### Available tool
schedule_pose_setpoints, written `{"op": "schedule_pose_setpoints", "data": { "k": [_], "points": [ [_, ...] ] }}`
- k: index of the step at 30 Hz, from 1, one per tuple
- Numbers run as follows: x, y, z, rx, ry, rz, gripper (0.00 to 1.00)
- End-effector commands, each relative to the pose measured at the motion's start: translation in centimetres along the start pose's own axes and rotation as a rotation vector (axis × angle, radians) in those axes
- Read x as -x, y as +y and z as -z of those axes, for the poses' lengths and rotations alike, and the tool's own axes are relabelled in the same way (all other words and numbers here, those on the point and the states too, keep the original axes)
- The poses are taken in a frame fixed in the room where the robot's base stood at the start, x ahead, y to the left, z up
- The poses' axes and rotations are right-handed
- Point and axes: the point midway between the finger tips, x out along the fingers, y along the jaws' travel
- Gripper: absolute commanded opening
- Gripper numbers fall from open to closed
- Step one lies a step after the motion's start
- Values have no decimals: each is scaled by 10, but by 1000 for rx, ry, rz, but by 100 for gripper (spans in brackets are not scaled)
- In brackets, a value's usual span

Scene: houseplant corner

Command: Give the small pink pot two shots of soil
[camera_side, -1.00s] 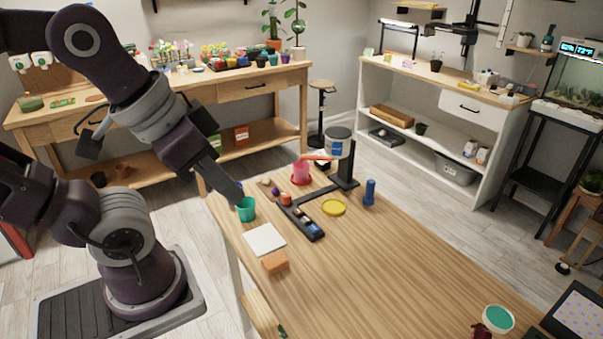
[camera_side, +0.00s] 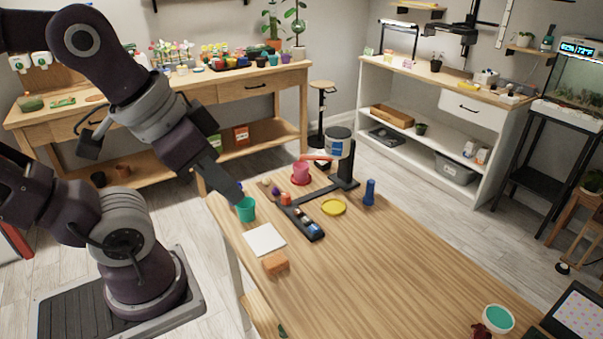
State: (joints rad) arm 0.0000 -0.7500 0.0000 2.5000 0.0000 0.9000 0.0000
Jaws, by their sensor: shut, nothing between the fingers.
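The small pink pot (camera_side: 301,170) stands upright on a red saucer (camera_side: 300,182) at the far end of the wooden table. Beside it, a white and blue canister (camera_side: 339,147) is held on a black stand (camera_side: 345,178), with an orange-red spout or lever (camera_side: 317,157) reaching out over the pot. Whether soil is in the pot is too small to tell. My gripper (camera_side: 238,196) is shut and empty, low at the table's left edge by a teal pot (camera_side: 246,212), to the left of the pink pot. Its fingertips are hard to make out.
A black rack (camera_side: 313,232) with small items, a yellow saucer (camera_side: 334,207), a blue bottle-like object (camera_side: 370,192), a white square (camera_side: 264,239) and an orange block (camera_side: 275,262) sit nearby. The table's middle right is clear.

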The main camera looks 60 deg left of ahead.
Motion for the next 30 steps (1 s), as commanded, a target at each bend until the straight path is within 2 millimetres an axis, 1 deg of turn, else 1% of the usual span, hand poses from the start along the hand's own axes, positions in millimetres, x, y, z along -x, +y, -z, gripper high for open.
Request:
{"op": "schedule_pose_setpoints", "data": {
  "k": [11, 14, 17, 18, 20, 21, 23, 24, 26, 27, 29, 30],
  "points": [
    [-1, -1, 1, -1, 0, 3, 0],
    [-7, -9, 14, -13, 6, 34, 0],
    [-24, -30, 42, -50, 18, 100, 0],
    [-33, -41, 56, -74, 25, 132, 0],
    [-48, -58, 76, -116, 33, 176, 0],
    [-58, -70, 89, -147, 38, 202, 0],
    [-75, -89, 105, -195, 43, 237, 0],
    [-87, -101, 116, -230, 46, 256, 0],
    [-106, -120, 129, -284, 49, 278, 0],
    [-120, -133, 137, -321, 52, 290, 0],
    [-142, -152, 145, -376, 57, 299, 0],
    [-157, -164, 150, -414, 63, 302, 0]
  ]
}}
